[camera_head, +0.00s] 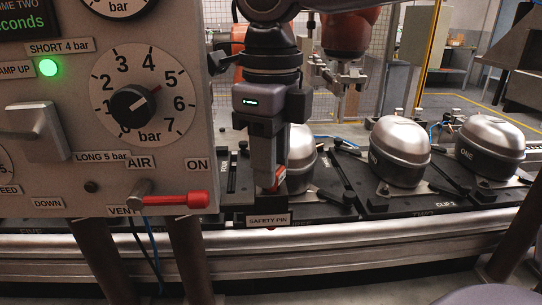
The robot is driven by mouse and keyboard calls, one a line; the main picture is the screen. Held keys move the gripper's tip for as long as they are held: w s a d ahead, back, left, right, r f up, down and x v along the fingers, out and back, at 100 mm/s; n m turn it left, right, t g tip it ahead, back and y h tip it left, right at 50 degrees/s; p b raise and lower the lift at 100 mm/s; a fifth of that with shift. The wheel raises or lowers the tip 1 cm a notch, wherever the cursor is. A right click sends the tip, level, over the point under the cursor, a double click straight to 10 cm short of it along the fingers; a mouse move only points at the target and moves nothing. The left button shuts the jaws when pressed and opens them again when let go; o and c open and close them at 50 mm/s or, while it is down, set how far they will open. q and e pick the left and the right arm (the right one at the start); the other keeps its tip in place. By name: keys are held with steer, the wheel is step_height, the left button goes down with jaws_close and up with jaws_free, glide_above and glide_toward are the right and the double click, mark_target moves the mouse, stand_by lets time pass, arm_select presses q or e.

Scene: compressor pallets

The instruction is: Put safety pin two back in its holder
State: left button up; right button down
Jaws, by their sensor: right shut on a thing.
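My right gripper (272,184) reaches down from the top middle and is shut on the red safety pin (280,175), of which only a small red part shows. The black holder (263,206) with the label SAFETY PIN (269,219) is directly below the fingertips, at the front edge of the pallet line. The fingers hide most of the pin, so I cannot tell whether its tip is in the holder or above it. My left gripper is not in view.
A grey control panel (60,178) with gauge, lever and red-handled valve (176,200) fills the left, close to my right gripper. Silver-and-black compressors (400,140) stand on black pallets to the right. A metal rail (370,238) runs along the front. An orange robot arm (346,35) is behind.

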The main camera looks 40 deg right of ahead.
steer(key=shift+f+b, duration=0.35)
steer(key=shift+f, duration=0.15)
steer(key=c, duration=0.7)
jaws_free()
steer(key=shift+c, duration=0.2)
steer(key=shift+r+p, duration=0.55)
steer(key=shift+r, duration=3.05)
